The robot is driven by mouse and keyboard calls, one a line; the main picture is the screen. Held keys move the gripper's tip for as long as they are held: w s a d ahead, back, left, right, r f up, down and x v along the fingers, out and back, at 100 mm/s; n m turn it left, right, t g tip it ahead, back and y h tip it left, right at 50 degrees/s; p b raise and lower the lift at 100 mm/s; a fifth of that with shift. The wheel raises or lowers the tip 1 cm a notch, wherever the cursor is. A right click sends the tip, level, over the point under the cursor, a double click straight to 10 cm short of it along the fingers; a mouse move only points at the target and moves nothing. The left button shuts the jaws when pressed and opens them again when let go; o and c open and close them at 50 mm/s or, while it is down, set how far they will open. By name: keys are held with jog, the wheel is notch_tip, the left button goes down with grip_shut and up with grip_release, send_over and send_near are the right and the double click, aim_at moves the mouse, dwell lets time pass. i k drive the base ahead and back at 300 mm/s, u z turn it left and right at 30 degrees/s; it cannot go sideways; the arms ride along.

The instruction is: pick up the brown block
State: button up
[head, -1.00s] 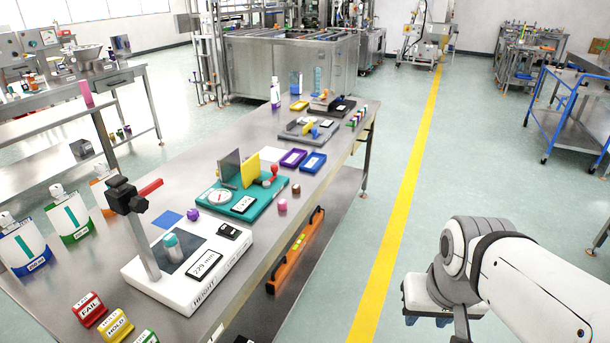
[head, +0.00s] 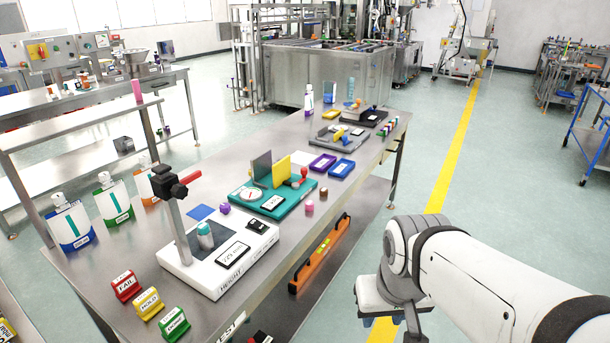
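The brown block (head: 323,193) is a small cube on the grey steel table (head: 110,262), close to its right long edge. It stands upright beside a small pink block (head: 309,207), to the right of the teal base plate. Nothing covers it. My arm comes in from the lower right, over the floor and apart from the table.
A white height gauge (head: 207,278) and a teal fixture (head: 290,204) stand left of the block. A purple tray (head: 322,163) and a blue tray (head: 342,168) lie behind it. An orange level (head: 320,255) sits on the lower shelf. The aisle floor right of the table is free.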

aim_at(323, 192)
jog(key=i, duration=1)
jog(key=u, duration=0.05)
